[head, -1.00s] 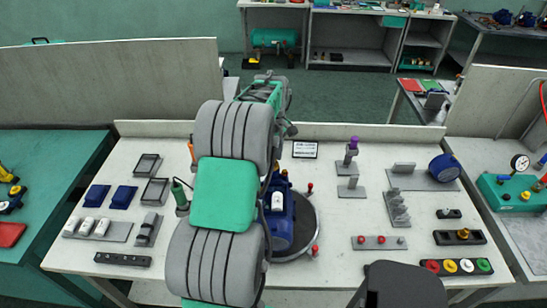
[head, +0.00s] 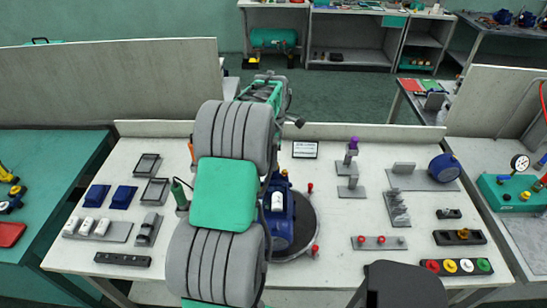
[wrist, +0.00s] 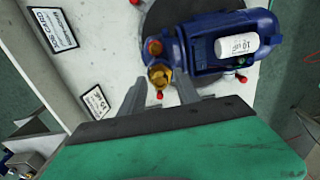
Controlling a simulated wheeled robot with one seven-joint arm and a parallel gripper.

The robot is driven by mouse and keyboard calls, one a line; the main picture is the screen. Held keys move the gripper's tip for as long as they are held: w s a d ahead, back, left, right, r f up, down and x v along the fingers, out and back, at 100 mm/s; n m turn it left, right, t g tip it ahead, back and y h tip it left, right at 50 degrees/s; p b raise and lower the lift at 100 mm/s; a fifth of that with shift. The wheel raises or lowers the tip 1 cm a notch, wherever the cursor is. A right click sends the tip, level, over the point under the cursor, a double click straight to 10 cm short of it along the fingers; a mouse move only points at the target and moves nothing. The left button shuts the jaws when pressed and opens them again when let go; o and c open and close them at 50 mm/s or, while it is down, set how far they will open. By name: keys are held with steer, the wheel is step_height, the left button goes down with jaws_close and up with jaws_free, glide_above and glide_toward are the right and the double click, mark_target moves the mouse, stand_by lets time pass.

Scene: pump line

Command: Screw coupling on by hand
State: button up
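The blue pump (head: 281,222) lies on a dark round turntable (head: 312,232) in the middle of the bench, partly behind my arm in the head view. In the head view my arm hides the fingers and the coupling.
Red-topped posts (head: 310,188) stand around the turntable. A green-handled tool (head: 180,193) stands left of my arm. Blue blocks (head: 124,197) and a tray of white parts (head: 122,233) are at left.

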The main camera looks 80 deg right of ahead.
steer(key=n, duration=0.3)
stand_by(0.4)
steer(key=n, duration=0.3)
steer(key=shift+n, duration=0.4)
jaws_close()
stand_by(0.4)
